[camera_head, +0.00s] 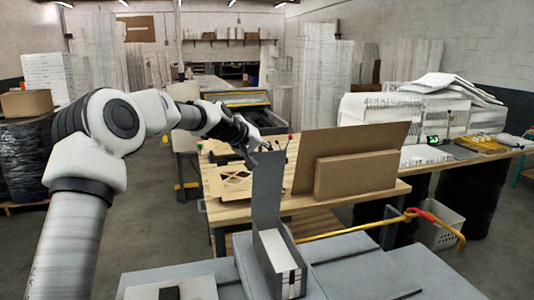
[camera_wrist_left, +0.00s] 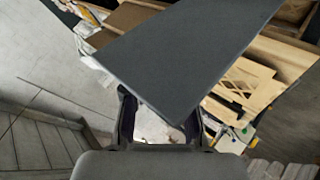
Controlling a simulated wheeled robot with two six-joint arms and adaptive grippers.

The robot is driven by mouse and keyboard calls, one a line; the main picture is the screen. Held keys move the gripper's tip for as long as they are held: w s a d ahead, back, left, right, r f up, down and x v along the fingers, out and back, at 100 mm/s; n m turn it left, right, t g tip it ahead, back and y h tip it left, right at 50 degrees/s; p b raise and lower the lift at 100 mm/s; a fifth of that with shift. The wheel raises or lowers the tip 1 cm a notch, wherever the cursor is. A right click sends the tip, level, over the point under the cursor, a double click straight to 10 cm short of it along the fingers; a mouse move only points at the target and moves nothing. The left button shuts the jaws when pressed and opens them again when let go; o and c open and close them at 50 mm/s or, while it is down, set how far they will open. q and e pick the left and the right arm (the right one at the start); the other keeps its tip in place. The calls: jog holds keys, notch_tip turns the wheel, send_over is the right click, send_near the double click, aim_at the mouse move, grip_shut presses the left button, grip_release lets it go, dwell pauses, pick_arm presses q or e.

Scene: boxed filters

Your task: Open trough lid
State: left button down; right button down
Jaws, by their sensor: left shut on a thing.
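The trough (camera_head: 275,262) is a long narrow grey box on the grey surface at the bottom centre of the head view, with pale boxed filters (camera_head: 278,248) inside. Its grey lid (camera_head: 267,188) stands up roughly vertical at the trough's far end, so the top is open. My left gripper (camera_head: 254,150) is at the lid's upper edge and shut on it. In the left wrist view the lid (camera_wrist_left: 190,55) is a large dark grey panel in front of the fingers (camera_wrist_left: 158,120); it hides part of them. My right gripper is not in view.
A wooden workbench (camera_head: 300,208) stands behind the trough, with a cardboard box (camera_head: 357,175) and a tall brown board (camera_head: 350,143) on it. A yellow bar (camera_head: 350,230) with a red part runs to the right. A white crate (camera_head: 440,230) sits on the floor.

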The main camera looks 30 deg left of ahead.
pick_arm(q)
jog(key=shift+f, duration=0.25)
jog(key=c, duration=1.2)
grip_release()
jog(key=shift+o, duration=1.2)
jog(key=shift+a, duration=0.15)
jog(key=shift+s+r, duration=0.15)
jog(key=shift+r, duration=0.1)
jog(key=v, duration=1.1)
jog(key=shift+s+a, duration=0.15)
jog(key=shift+s, duration=0.05)
jog(key=shift+w, duration=0.1)
